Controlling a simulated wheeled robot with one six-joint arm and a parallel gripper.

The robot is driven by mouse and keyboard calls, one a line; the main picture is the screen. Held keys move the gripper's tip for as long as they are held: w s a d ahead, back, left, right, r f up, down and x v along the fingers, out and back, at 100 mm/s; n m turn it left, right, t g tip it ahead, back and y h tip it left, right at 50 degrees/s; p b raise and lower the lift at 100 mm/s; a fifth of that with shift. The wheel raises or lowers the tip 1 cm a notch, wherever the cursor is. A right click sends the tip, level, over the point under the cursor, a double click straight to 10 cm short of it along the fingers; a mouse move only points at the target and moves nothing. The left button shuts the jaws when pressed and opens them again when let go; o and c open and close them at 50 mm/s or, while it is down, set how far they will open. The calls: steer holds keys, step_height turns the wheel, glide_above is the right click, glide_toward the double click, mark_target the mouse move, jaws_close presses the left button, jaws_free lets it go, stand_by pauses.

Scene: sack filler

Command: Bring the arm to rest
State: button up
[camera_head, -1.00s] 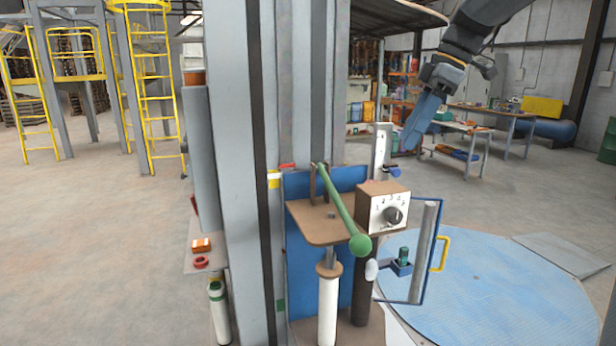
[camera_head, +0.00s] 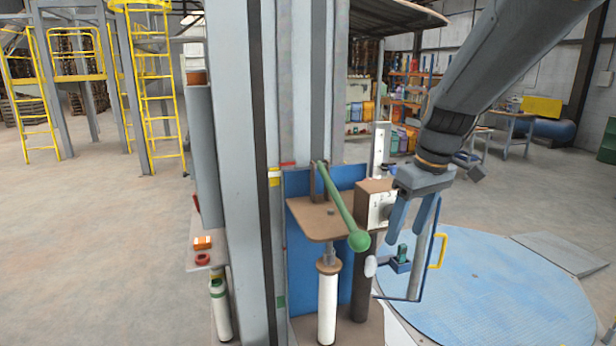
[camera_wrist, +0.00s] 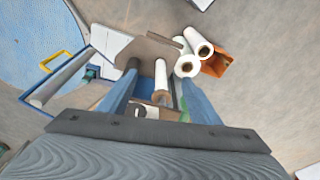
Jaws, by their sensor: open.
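My gripper (camera_head: 412,218) is open in the head view, with its two blue fingers pointing down. It hangs in front of the right side of the control box (camera_head: 379,209) and hides part of its dial face. In the wrist view my gripper (camera_wrist: 158,104) shows its two fingers apart, with the machine's brown plate (camera_wrist: 142,48) beyond them. My arm reaches in from the upper right of the head view.
A green lever (camera_head: 343,207) with a round knob slants across the machine's brown table. The round blue platform (camera_head: 500,300) is bare. A grey column (camera_head: 237,150) stands left. An orange crate (camera_wrist: 217,63) shows below.

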steer(key=s+a+f+m+t+h, duration=0.15)
steer(key=s+f+m, duration=0.45)
steer(key=s+f, duration=0.7)
step_height(320, 180, down, 11)
steer(key=g+b, duration=0.2)
steer(key=b, duration=0.8)
steer(key=shift+s+r, duration=0.2)
steer(key=shift+s, duration=0.15)
